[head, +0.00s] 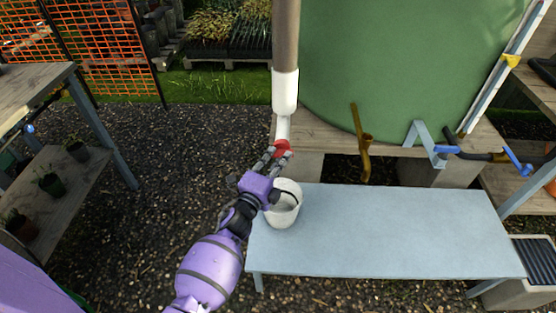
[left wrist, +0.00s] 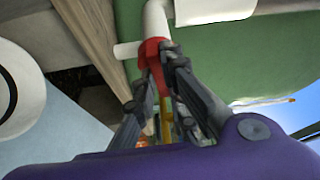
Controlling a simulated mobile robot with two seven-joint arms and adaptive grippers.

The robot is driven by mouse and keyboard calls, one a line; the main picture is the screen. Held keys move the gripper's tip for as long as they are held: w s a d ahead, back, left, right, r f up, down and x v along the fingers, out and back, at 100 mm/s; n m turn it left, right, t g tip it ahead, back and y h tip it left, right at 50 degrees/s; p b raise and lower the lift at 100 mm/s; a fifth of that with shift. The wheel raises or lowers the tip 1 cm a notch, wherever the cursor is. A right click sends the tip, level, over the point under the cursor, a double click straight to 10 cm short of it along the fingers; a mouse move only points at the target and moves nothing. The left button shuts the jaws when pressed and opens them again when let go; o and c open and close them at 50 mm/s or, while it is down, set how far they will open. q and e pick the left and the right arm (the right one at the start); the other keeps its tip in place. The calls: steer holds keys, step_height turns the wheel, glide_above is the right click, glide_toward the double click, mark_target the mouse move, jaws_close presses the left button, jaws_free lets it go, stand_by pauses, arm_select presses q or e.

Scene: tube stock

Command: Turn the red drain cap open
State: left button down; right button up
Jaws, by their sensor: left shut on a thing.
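The red drain cap (head: 282,147) sits at the lower end of the white pipe (head: 284,92), in front of the green tank. My left gripper (head: 274,157) reaches up to it from below left and is shut on it. In the left wrist view the red cap (left wrist: 152,56) lies between the two dark fingers (left wrist: 162,66), which partly cover it. My right gripper is not in view.
A white bucket (head: 284,209) stands on the grey-blue bench (head: 390,240) just below the cap, close to my left gripper. The green tank (head: 390,60) rests on a wooden stand behind. The bench's right part is clear.

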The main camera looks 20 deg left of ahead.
arm_select(q)
steer(key=shift+d+f+n+t+y+b, duration=0.15)
steer(key=shift+n+t+y+b, duration=0.65)
steer(key=shift+n+b, duration=1.5)
steer(key=shift+d+f+n+t+y+b, duration=0.15)
steer(key=shift+n+t+y+b, duration=0.65)
steer(key=shift+n, duration=2.55)
steer(key=shift+f+n+t+y+b, duration=0.15)
steer(key=shift+n+t+y+b, duration=0.15)
steer(key=shift+n+y+b, duration=1.6)
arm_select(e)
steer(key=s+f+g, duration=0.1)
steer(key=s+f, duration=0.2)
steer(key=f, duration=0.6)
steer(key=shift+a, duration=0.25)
arm_select(q)
steer(key=shift+n+h, duration=0.6)
steer(key=shift+n, duration=0.55)
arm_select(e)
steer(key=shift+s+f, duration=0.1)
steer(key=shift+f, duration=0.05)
arm_select(q)
steer(key=c, duration=1.8)
jaws_free()
steer(key=v, duration=1.2)
